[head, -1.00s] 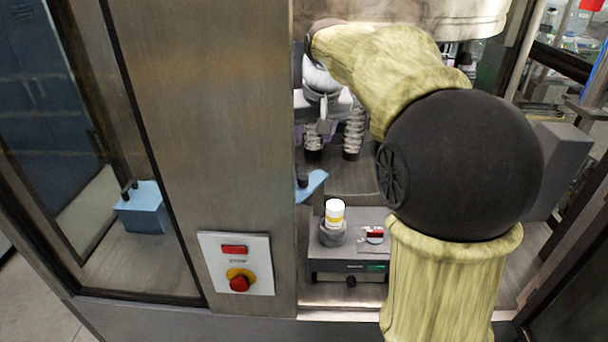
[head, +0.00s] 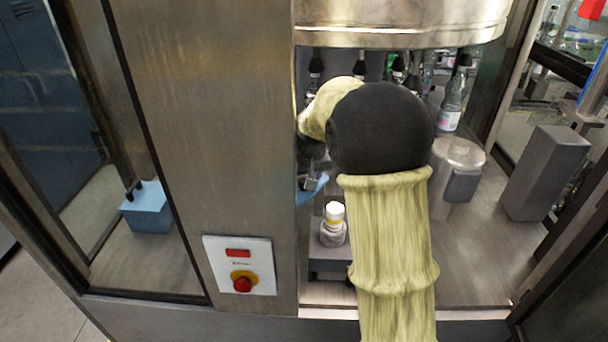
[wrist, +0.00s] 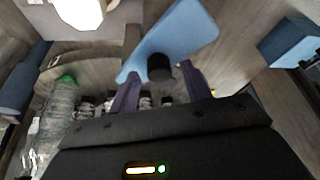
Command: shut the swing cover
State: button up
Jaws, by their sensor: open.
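The swing cover looks to be the light-blue panel (wrist: 180,38) with a black knob (wrist: 160,68) in the wrist view. A blue edge of it (head: 312,190) shows in the head view beside the steel post, partly hidden by the post and my arm. My gripper (wrist: 160,85) is open, with its two dark fingers on either side of the knob as seen from the wrist. I cannot tell whether they touch it. In the head view my gripper is mostly hidden behind my arm.
A white-capped container (head: 334,218) stands on a grey base just below the blue panel. A steel post (head: 205,130) closes in the left, with a red button panel (head: 240,265). Bottles (head: 450,105) stand behind. A blue box (head: 147,207) sits behind the left opening.

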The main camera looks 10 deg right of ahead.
jog(key=shift+f, duration=0.2)
jog(key=shift+c, duration=0.2)
grip_shut()
